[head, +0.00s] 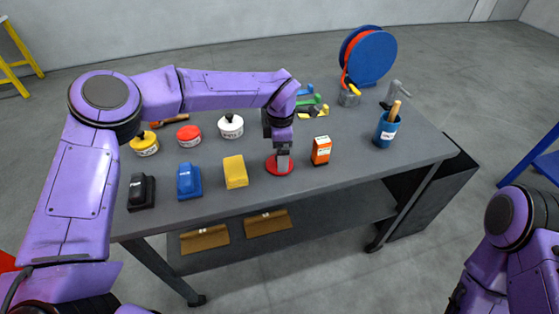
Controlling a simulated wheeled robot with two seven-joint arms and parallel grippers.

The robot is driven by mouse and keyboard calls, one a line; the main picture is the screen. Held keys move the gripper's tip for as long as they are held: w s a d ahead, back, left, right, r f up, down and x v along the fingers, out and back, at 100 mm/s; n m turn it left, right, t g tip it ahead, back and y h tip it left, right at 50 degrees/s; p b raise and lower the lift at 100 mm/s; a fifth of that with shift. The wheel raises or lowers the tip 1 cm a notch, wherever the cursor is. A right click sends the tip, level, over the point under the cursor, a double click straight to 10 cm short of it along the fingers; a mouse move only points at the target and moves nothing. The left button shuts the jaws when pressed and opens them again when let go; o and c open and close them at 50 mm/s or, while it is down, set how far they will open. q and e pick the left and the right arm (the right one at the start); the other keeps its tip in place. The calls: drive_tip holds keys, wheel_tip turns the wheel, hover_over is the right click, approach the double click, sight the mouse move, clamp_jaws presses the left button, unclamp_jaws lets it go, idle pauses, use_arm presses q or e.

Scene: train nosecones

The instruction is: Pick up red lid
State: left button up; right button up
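The red lid (274,169) is a flat round disc on the grey table near its front edge, right of a yellow block. My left gripper (283,163) points straight down over the lid, with its fingertips at or just above the middle of the disc. The fingers look close together, but the view is too small to tell whether they are open, shut or touching the lid. The gripper hides part of the lid. My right arm is at the lower right, and its gripper is out of view.
An orange box (321,150) stands close right of the lid, and the yellow block (235,172) close left. Blue (188,181) and black (141,192) items, several cans, a blue tool cup (385,131) and a blue reel (371,60) also stand on the table (350,172).

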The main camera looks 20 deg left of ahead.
use_arm(q)
wheel_tip(320, 180, down, 3)
drive_tip(key=shift+a+f, duration=0.1)
drive_tip(key=c, duration=0.8)
drive_tip(key=shift+c, duration=0.2)
